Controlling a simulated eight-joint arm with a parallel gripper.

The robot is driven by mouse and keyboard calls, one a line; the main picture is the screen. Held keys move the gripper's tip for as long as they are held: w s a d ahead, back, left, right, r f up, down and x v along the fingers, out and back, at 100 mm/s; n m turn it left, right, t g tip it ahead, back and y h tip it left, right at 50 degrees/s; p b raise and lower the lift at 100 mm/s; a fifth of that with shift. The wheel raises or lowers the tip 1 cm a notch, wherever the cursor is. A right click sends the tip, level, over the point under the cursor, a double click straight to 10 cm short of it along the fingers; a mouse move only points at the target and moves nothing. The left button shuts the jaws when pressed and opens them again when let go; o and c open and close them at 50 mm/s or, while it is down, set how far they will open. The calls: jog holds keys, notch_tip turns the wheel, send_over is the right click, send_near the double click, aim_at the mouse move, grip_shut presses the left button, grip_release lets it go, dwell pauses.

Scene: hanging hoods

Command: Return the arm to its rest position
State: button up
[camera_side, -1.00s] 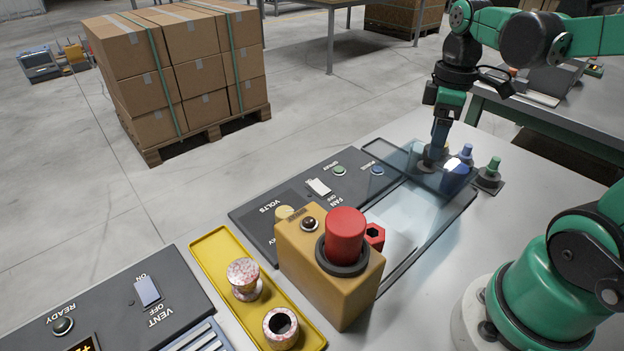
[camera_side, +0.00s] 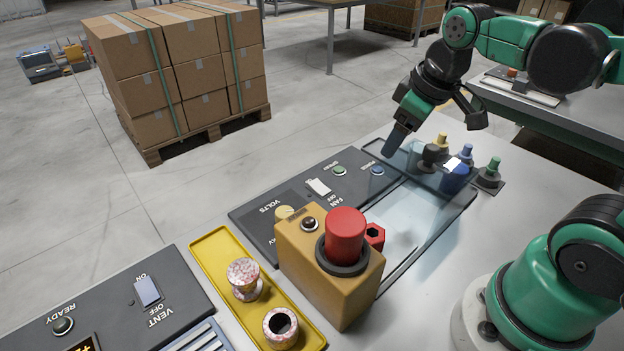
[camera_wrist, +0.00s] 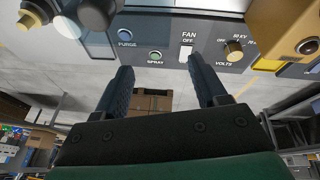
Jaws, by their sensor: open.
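My gripper (camera_side: 398,140) is raised above the far end of the dark control panel (camera_side: 262,226) in the side view, tilted with its fingers down-left. In the wrist view my gripper (camera_wrist: 160,68) is open, with two dark fingers apart and nothing between them. The clear glass hood (camera_side: 425,222) is just below and to its right. My arm is bent at the upper right of the side view, reaching over the table. Whether a fingertip touches the hood cannot be told.
Bottles with yellow, blue (camera_side: 457,175) and green caps (camera_side: 490,172) stand behind the hood. A yellow box with a red button (camera_side: 345,235) stands in front. A yellow tray (camera_side: 212,252) holds two speckled spools. Stacked cartons (camera_side: 180,70) are on the floor beyond; air above the table is clear.

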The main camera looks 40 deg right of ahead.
jog(key=a+t, duration=0.1)
jog(key=a+f+m+t, duration=0.1)
jog(key=a, duration=0.1)
jog(key=w+a+m+t, duration=0.1)
jog(key=a, duration=0.1)
jog(key=shift+f+y, duration=0.15)
jog(key=shift+y, duration=0.25)
dwell(0.9)
